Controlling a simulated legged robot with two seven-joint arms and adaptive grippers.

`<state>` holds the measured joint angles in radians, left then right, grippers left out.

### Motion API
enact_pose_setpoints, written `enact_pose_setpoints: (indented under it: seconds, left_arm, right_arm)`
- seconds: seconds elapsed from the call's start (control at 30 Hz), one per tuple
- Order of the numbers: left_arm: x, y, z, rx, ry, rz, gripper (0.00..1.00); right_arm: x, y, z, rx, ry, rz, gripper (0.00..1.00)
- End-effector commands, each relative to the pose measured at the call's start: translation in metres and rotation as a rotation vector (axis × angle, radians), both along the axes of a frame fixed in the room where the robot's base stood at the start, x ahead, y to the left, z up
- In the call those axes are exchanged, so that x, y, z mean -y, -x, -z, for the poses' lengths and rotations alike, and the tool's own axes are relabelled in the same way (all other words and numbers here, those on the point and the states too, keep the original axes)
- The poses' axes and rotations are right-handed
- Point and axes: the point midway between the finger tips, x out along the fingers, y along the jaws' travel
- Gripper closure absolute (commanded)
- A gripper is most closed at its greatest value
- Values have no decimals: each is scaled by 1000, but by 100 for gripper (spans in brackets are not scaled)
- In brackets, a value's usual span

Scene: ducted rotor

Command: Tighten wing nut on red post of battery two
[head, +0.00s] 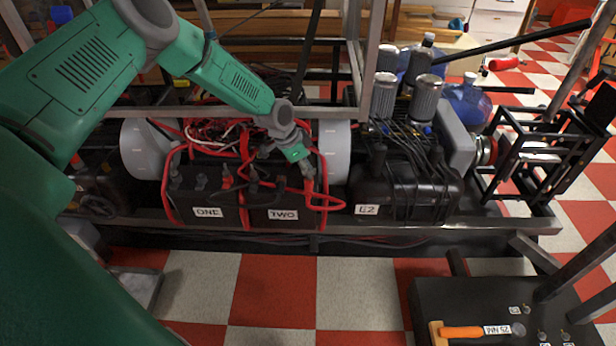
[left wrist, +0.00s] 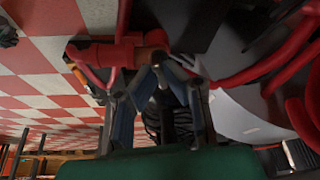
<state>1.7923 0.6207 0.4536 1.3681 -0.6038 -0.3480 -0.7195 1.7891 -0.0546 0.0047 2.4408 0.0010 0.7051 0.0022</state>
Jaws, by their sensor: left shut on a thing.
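Battery two (head: 268,214), a black box labelled TWO, stands beside battery one (head: 190,212) in the metal frame. My left gripper (head: 308,174) reaches down over the right end of battery two, at its red post. In the left wrist view my left gripper (left wrist: 160,72) is shut at the red post's clamp (left wrist: 103,54), which has a copper-coloured end. The fingers hide most of the wing nut, so its shape cannot be made out. Red cables run around the post. My right gripper is not in view.
Red cables (head: 325,200) loop close around the battery tops. A dark unit labelled E2 (head: 405,190) with grey cylinders stands to the right. A black bench (head: 470,300) with an orange-handled tool (head: 462,331) is at the lower right.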

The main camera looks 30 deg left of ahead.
Motion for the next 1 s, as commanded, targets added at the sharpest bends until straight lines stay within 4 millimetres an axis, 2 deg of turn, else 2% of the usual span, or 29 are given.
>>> enact_pose_setpoints:
  seconds: [0.03,0.1,0.4,1.0]
  left_arm:
    - [-4,-3,2,8,0,28,100]
    - [-4,-3,1,7,-2,81,100]
    - [-5,-4,-1,7,-4,241,100]
    - [-6,-5,-4,10,-5,301,100]
  right_arm:
    - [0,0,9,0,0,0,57]
    - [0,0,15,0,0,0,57]
    - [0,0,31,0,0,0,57]
    - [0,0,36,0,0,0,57]
